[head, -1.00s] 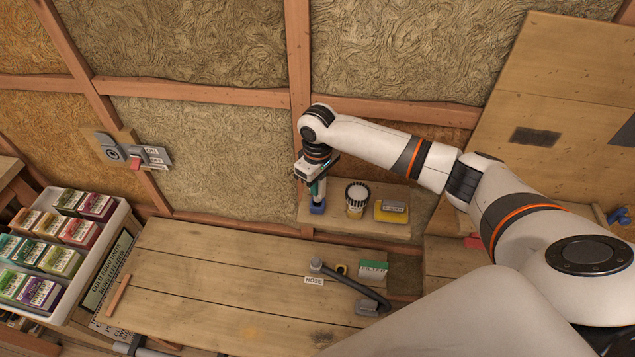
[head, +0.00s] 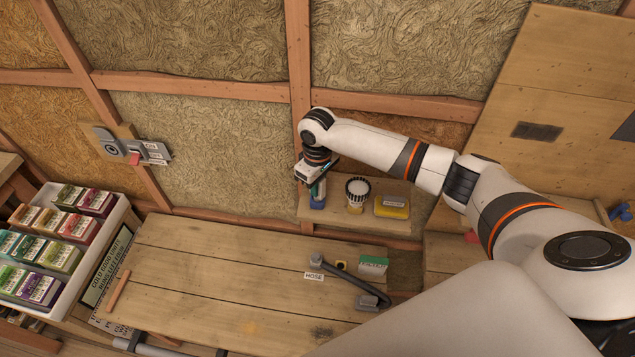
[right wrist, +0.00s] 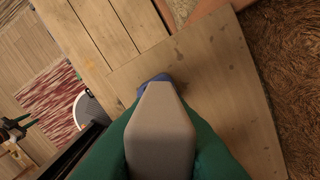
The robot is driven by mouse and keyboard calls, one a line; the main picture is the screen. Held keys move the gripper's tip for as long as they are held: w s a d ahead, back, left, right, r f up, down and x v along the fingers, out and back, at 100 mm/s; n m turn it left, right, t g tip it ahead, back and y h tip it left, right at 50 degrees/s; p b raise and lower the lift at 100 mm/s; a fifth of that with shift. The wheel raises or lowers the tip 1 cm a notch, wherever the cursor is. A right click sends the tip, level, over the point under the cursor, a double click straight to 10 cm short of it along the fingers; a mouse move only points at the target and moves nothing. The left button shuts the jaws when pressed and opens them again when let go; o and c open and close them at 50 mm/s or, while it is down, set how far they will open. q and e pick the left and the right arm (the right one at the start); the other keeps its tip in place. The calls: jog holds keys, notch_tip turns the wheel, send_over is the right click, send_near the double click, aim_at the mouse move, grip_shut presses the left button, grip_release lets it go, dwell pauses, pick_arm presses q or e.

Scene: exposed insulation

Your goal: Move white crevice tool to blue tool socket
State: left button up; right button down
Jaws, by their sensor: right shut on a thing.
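My right gripper (head: 317,184) is over the left end of a small wooden wall shelf. In the right wrist view its green fingers (right wrist: 160,145) are shut on the white crevice tool (right wrist: 160,125), which looks like a pale wedge. The blue tool socket (head: 317,203) stands on the shelf directly below the gripper. Its blue edge also shows just beyond the tool's end in the right wrist view (right wrist: 158,79). The tool hides most of the socket there, so I cannot tell how far the tool is inside it. My left gripper is not in view.
On the shelf (head: 340,214), right of the socket, stand a striped tub (head: 356,195) and a yellow box (head: 392,207). A workbench (head: 220,275) below holds a hose (head: 345,278) and a green-and-white box (head: 373,264). Its left and middle are mostly clear.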

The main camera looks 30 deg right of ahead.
jog(key=shift+f, duration=0.55)
jog(key=c, duration=1.3)
grip_release()
jog(key=shift+o, duration=0.2)
notch_tip(320, 180, up, 11)
jog(key=b, duration=0.3)
jog(key=shift+f, duration=0.1)
jog(key=shift+r, duration=0.7)
jog(key=shift+f, duration=0.1)
